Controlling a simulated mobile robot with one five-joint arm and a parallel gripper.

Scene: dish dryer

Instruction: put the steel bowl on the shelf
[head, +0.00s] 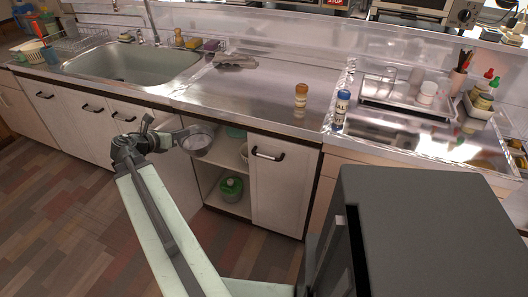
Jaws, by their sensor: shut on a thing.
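The steel bowl (198,145) is in the grasp of my gripper (183,138). The gripper is shut on the bowl's left side and holds it in front of the open cabinet under the counter. The shelf (223,162) is inside that cabinet, to the right of the bowl and partly hidden behind it. A green bowl (235,131) and a pale bowl (244,153) show in the cabinet's upper part. I cannot tell whether the steel bowl touches anything.
A green lidded pot (231,189) stands on the cabinet's lower board. A closed white door (284,185) is to the cabinet's right. A dark grey box-shaped body (430,230) fills the lower right. The wooden floor (60,220) at left is clear.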

